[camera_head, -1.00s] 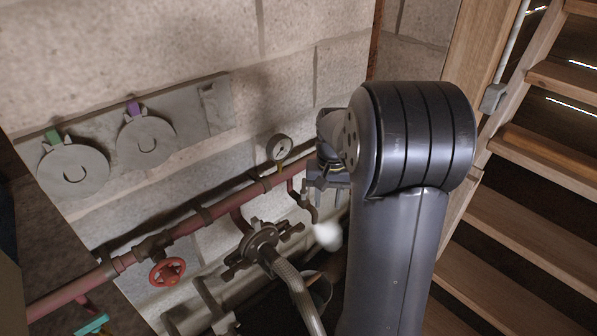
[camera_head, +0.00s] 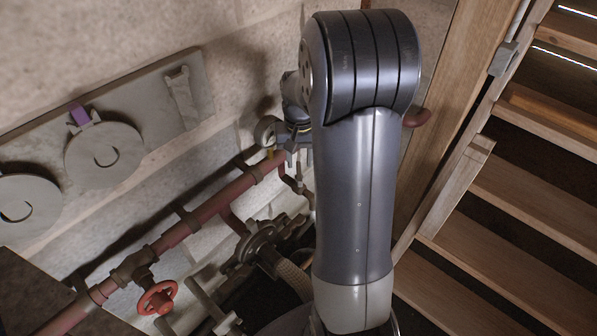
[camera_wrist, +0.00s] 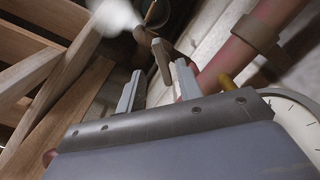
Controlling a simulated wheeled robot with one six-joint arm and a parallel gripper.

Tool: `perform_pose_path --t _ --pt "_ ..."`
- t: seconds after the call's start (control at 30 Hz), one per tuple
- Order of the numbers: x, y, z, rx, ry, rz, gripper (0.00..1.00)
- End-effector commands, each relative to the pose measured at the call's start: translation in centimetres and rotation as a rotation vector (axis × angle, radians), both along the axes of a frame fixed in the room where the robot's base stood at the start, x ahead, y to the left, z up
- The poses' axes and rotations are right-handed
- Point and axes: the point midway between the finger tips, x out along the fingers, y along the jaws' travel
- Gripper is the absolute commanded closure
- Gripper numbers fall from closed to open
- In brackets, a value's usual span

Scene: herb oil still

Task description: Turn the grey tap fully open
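The grey tap (camera_head: 298,185) hangs on a short branch below the red pipe, beside my arm in the head view. In the wrist view a grey-brown piece that looks like its handle (camera_wrist: 161,58) shows at the fingertips, its lower end between them. My gripper (camera_head: 298,155) is just above the tap in the head view, partly hidden by my arm. In the wrist view my gripper (camera_wrist: 160,72) is open, with a gap between its two fingers. I cannot tell whether either finger touches the tap.
A round gauge (camera_wrist: 300,125) with a yellow stem is close beside my gripper. The red pipe (camera_head: 215,204) runs along the stone wall, with a red handwheel (camera_head: 158,297) at lower left. Wooden stairs (camera_head: 515,215) stand at right. A pale blurred puff (camera_wrist: 115,15) shows beyond the fingers.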

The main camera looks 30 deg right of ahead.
Motion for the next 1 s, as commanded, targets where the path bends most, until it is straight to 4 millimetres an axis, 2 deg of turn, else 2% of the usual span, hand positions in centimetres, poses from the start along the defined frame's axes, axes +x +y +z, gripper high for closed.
perform_pose_path --t 0.03,0.1,0.3,0.7,1.0 --pt "0.0 0.0 -1.3 0.001 0.003 0.0 0.66" --pt "0.0 0.0 -2.5 0.001 0.003 0.0 0.66" --pt "0.0 0.0 -4.9 0.0 0.001 0.0 0.66" --pt "0.0 0.0 -5.6 0.0 -0.001 0.0 0.66" --pt "0.0 0.0 -5.6 0.0 -0.001 0.0 0.9"
